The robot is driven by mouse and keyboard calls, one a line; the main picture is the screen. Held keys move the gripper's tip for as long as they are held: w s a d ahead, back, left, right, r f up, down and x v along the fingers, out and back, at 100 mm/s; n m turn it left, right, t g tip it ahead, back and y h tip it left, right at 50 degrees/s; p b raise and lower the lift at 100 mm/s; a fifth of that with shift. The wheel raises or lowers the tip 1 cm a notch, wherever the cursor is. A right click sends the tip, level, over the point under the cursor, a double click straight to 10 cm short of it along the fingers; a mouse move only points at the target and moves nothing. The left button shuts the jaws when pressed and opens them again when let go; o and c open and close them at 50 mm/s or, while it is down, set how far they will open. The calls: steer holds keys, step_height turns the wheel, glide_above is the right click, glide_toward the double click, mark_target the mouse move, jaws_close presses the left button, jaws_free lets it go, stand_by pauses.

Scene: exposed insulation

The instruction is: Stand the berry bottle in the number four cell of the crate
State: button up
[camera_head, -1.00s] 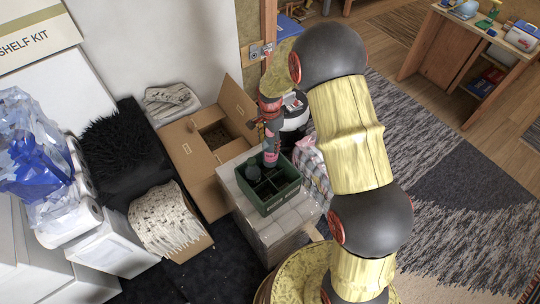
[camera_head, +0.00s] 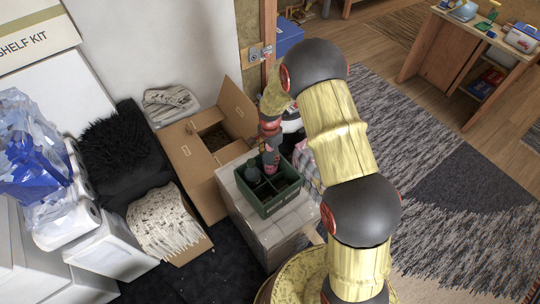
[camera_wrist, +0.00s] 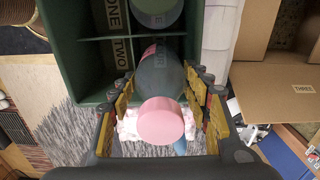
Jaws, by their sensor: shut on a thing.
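The berry bottle (camera_wrist: 165,80), dark grey with a pink cap (camera_wrist: 161,121), is held in my gripper (camera_wrist: 160,100). My gripper is shut on it, with a finger on each side in the wrist view. In the head view the bottle (camera_head: 271,158) is roughly upright at the back right part of the green crate (camera_head: 283,203). In the wrist view its far end reaches the crate (camera_wrist: 72,60) beside the label TWO. I cannot tell how deep it sits. A dark green bottle (camera_head: 252,174) stands in the crate's back left cell.
The crate stands on a pale block-like stack (camera_head: 246,212). An open cardboard box (camera_head: 205,180) is close on its left, and its flap reads THREE in the wrist view (camera_wrist: 275,100). The front cells look empty. A black furry item (camera_head: 120,155) lies farther left.

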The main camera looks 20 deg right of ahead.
steer(key=shift+f, duration=0.45)
steer(key=shift+f+b, duration=0.15)
steer(key=shift+b, duration=0.15)
steer(key=o, duration=0.9)
